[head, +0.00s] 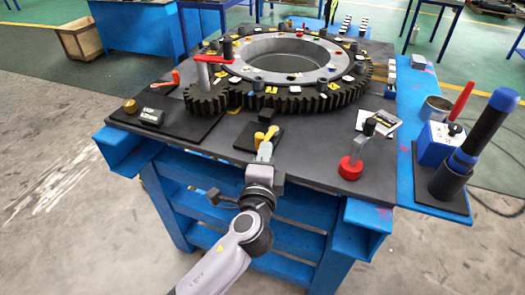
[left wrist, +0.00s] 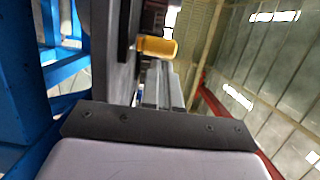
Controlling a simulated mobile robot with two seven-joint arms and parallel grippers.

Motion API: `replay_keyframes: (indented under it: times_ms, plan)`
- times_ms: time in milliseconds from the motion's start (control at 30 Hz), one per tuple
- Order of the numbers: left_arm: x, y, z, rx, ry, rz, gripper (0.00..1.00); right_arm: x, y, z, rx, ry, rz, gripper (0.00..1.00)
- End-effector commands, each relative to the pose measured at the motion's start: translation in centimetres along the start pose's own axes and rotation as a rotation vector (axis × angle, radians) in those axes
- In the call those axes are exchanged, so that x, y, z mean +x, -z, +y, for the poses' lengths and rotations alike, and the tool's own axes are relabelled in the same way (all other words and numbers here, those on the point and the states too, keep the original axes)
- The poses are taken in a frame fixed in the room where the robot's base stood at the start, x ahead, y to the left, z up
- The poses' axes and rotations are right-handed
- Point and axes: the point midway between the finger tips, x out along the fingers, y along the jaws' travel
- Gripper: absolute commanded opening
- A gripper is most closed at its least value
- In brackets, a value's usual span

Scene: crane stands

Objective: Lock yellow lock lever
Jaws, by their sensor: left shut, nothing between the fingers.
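The yellow lock lever (head: 268,132) stands on a small dark plate near the front edge of the black tabletop, in front of the big gear ring (head: 290,75). My left gripper (head: 264,150) comes up from the front edge, with its fingertips right at the lever. In the left wrist view the lever's rounded yellow end (left wrist: 156,48) shows just beyond the shut fingers (left wrist: 164,85). The fingers hold nothing. I cannot tell whether they touch the lever. My right gripper is not in view.
A small gear (head: 208,100) with a red handle (head: 214,59) stands to the left. A red-based clamp (head: 351,166) stands at the front right. A blue-black cylinder (head: 480,140) and a blue box (head: 437,145) are on the right side shelf. The blue frame (head: 300,215) lies below.

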Motion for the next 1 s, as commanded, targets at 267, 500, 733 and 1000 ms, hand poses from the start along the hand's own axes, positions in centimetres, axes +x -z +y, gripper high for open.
replay_keyframes:
  times_ms: [267, 500, 733, 1000]
  plan:
    - [-0.2, 0.3, 0.0, 0.0, 0.0, 0.0, 0.0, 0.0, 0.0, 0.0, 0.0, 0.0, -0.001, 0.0]
    - [-0.3, 0.3, 0.0, 0.0, 0.0, 0.0, 0.0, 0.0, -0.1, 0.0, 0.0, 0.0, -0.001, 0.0]
    - [-0.1, 0.2, 0.0, 0.0, 0.0, 0.003, 0.0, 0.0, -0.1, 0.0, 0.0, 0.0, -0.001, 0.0]
    - [1.0, -0.2, 0.0, 0.002, 0.0, 0.035, 0.0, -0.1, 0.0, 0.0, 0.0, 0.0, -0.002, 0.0]
